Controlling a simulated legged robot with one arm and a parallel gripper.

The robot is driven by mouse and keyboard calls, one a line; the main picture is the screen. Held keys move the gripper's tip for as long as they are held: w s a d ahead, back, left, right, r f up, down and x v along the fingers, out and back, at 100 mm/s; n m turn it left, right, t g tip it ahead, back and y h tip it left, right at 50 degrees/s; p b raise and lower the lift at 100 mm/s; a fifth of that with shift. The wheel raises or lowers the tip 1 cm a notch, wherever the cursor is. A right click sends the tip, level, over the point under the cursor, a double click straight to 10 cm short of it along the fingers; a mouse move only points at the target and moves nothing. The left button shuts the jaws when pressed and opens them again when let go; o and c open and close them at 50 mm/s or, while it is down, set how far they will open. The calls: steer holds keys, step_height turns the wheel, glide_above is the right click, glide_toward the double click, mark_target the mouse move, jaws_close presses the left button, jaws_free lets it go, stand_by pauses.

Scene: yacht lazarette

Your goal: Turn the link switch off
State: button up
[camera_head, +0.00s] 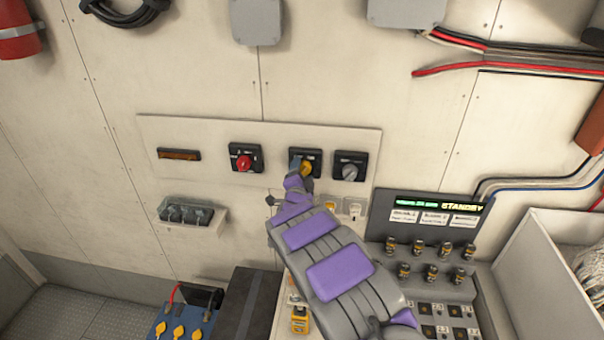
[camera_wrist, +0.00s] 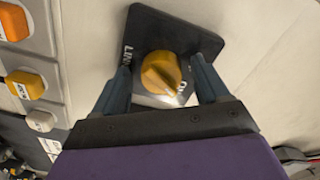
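The link switch is a yellow rotary knob (camera_wrist: 161,74) on a black square plate (camera_wrist: 190,30). Lettering starting "LIN" shows on the plate's left and "ON" at the right of the knob. In the head view, the yellow knob (camera_head: 306,168) sits on the wall panel, partly hidden by my gripper (camera_head: 298,168). In the wrist view, the fingers of my gripper (camera_wrist: 161,67) stand open on either side of the knob. Gaps show between the knob and both fingers.
A red knob switch (camera_head: 244,161) is to the left and a grey knob switch (camera_head: 350,171) close on the right of the link switch. A display reading "STANDBY" (camera_head: 440,204) and several brass-coloured fittings (camera_head: 431,271) are below right. An open white box (camera_head: 555,262) stands at the right.

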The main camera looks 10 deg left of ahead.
steer(key=c, duration=1)
steer(key=shift+f+n, duration=0.1)
steer(key=shift+n, duration=0.3)
steer(key=n+b, duration=0.1)
steer(key=n, duration=0.3)
steer(key=shift+n, duration=0.3)
steer(key=n+p, duration=0.1)
steer(key=n, duration=0.5)
steer(key=shift+n, duration=0.4)
steer(key=o, duration=1)
steer(key=shift+a, duration=0.1)
steer(key=shift+o, duration=0.2)
